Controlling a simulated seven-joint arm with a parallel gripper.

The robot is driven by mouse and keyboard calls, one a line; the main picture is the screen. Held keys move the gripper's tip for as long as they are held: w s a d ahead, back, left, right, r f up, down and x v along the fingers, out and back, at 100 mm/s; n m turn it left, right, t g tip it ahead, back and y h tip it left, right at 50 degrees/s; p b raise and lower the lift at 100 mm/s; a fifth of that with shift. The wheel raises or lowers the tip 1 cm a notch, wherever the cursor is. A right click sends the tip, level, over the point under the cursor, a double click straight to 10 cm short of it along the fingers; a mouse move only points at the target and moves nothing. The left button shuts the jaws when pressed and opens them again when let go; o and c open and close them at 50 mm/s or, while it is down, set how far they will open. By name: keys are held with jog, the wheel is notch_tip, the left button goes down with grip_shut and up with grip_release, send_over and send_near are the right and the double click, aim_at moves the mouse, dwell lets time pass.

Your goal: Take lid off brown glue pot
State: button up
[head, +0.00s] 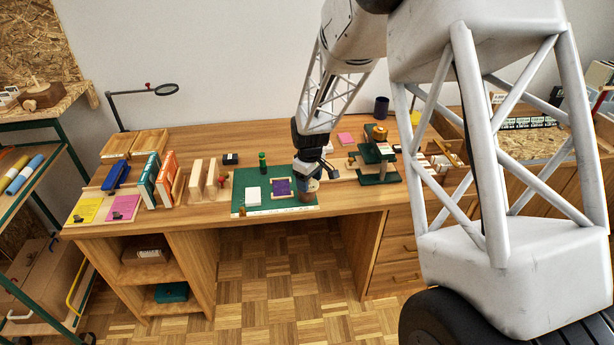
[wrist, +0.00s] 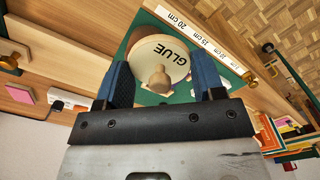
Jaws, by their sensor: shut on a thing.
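The brown glue pot (head: 306,197) stands on the green mat at its right end, below my gripper. Its round cream lid (wrist: 150,50), marked GLUE and with a light wooden knob (wrist: 158,78), fills the space between my fingers in the wrist view. In the head view my gripper (head: 308,178) largely covers the lid. I cannot tell whether there is a gap between lid and pot.
The green cutting mat (head: 240,195) has a ruler strip along its front edge. On it are a white block (head: 253,196), a purple piece in a wooden frame (head: 281,188) and a green bottle (head: 263,162). Green stepped stands (head: 380,180) are to the right, books (head: 150,180) to the left.

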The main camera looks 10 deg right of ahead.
jog(key=s+d+r, duration=0.1)
jog(key=s, duration=1)
jog(key=shift+s, duration=0.4)
jog(key=shift+a, duration=0.1)
jog(key=w+a+f+n, duration=0.1)
jog(key=w+a, duration=0.4)
jog(key=a, duration=0.1)
jog(key=w+a+f+n, duration=0.2)
jog(key=w+a, duration=0.3)
jog(key=a, duration=0.1)
jog(key=w+a+f+n, duration=0.1)
jog(key=w+a, duration=0.4)
jog(key=a, duration=0.1)
jog(key=shift+a+f+n, duration=0.1)
jog(key=shift+f+n, duration=0.2)
jog(key=shift+f, duration=0.05)
jog(key=shift+w, duration=0.15)
jog(key=w+a, duration=0.1)
jog(key=w, duration=0.4)
jog(key=w+a+f, duration=0.1)
jog(key=w+a, duration=0.1)
jog(key=w, duration=0.3)
jog(key=w+a, duration=0.1)
jog(key=w, duration=0.4)
jog(key=shift+a+f, duration=0.25)
jog(key=shift+a, duration=0.1)
